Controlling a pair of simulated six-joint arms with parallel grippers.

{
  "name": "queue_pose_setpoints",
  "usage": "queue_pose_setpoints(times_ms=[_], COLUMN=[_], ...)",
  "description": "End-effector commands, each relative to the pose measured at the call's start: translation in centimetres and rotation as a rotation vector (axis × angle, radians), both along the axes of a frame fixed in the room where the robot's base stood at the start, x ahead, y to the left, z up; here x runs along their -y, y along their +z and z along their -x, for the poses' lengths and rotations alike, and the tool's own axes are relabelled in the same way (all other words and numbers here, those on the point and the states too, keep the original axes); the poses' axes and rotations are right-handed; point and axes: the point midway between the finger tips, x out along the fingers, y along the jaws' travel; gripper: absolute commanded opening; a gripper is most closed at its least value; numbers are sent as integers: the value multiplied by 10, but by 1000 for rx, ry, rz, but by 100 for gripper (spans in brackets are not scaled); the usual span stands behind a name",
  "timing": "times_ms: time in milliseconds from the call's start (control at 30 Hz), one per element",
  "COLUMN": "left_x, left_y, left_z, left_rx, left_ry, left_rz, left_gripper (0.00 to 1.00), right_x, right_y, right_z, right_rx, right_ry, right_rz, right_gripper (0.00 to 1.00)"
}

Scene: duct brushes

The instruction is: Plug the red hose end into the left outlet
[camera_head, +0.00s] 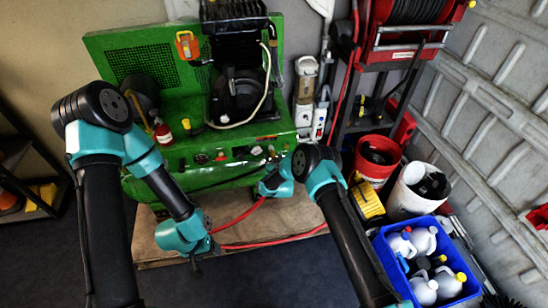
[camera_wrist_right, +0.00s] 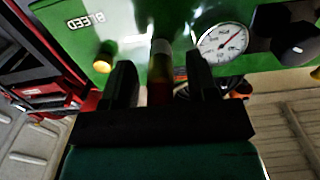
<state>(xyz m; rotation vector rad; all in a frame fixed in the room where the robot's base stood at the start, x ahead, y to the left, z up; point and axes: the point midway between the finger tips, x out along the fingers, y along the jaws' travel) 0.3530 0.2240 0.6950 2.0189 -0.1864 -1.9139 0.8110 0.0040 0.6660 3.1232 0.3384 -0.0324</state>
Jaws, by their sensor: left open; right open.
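The green machine (camera_head: 225,160) stands at the back with gauges and fittings along its front. The red hose (camera_head: 240,217) runs down from near my right gripper (camera_head: 268,168), bends by my left wrist and crosses the brown mat. In the right wrist view, my right gripper (camera_wrist_right: 160,70) is open, with fingers either side of a red and pale metal cylinder (camera_wrist_right: 160,88), apparently the hose end. It points at the green panel (camera_wrist_right: 135,20); I cannot tell whether it is seated in an outlet. My left gripper (camera_head: 197,262) is open, low near the mat, its fingers barely visible.
A brass knob (camera_wrist_right: 103,57), a gauge (camera_wrist_right: 222,42) and a black knob (camera_wrist_right: 295,38) flank the right gripper. A red bucket (camera_head: 375,160), a white bucket (camera_head: 418,190) and a blue crate (camera_head: 385,243) with jugs stand at right. The dark floor in front is clear.

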Motion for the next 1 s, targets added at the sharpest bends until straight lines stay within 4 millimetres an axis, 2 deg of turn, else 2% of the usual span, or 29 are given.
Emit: queue_pose_setpoints(times_ms=[33,433,1000], left_x=[0,0,0], left_y=[0,0,0], left_z=[0,0,0], left_rx=[0,0,0], left_ry=[0,0,0], left_rz=[0,0,0], left_gripper=[61,61,61], right_x=[-2,-1,-1], right_y=[18,18,18], right_z=[-12,-12,-12], right_rx=[34,35,35], right_ry=[3,3,3], right_rz=[-2,-3,-3], right_gripper=[53,53,0])
